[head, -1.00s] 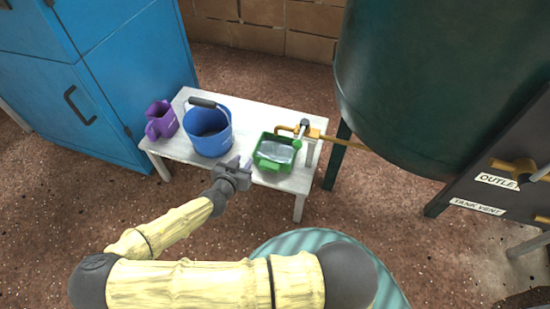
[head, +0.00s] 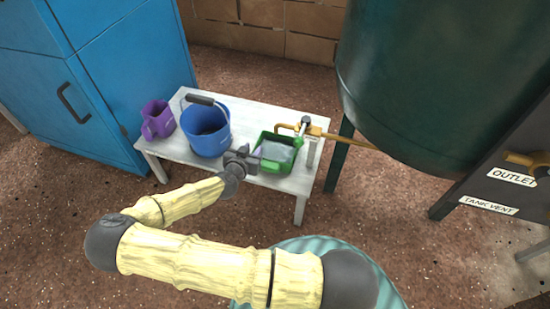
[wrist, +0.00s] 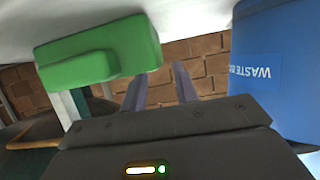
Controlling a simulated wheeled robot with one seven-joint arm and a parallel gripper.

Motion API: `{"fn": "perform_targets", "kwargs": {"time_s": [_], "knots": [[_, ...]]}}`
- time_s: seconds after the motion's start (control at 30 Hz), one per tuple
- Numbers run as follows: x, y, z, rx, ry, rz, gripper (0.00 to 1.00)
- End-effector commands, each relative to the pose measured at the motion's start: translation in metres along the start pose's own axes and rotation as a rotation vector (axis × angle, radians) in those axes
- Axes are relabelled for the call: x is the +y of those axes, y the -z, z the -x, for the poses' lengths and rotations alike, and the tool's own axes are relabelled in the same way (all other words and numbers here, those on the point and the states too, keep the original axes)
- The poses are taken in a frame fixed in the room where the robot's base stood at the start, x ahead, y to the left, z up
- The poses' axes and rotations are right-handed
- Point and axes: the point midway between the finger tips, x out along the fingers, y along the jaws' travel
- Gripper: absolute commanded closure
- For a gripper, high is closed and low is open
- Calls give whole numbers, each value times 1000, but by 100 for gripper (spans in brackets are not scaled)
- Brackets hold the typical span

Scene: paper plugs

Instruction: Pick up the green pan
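The green pan (head: 284,167) sits on the right part of the white table, with a greyish surface inside it. In the wrist view, which appears upside down, its green side (wrist: 100,48) shows at upper left, with a green block like a handle sticking out toward the camera. My gripper (head: 257,155) is at the table's front side, just left of the pan. In the wrist view my gripper (wrist: 160,88) has its two fingers apart with nothing between them. The left finger in that view overlaps the pan's edge; I cannot tell whether they touch.
A blue bucket (head: 207,136) with a dark handle stands left of my gripper on the white table (head: 172,147), with a purple jug (head: 157,120) further left. A brass tap (head: 316,131) reaches over the pan from the dark green tank (head: 420,90). A blue cabinet (head: 100,90) stands at left.

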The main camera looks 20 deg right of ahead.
Motion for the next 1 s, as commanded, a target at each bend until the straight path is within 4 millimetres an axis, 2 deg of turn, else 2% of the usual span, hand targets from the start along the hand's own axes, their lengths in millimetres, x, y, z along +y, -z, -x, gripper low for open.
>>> {"fn": "perform_targets", "kwargs": {"time_s": [0.1,0.2,0.73,0.77,0.9,1.0], "knots": [[1,-5,-19,-1,-1,-2,70],[1,-3,-27,-1,-1,-2,70],[1,-1,-27,-1,0,0,70],[0,-1,-27,-1,0,-1,72],[1,-1,-27,-1,0,0,99],[1,-1,-27,-1,0,0,100]]}}
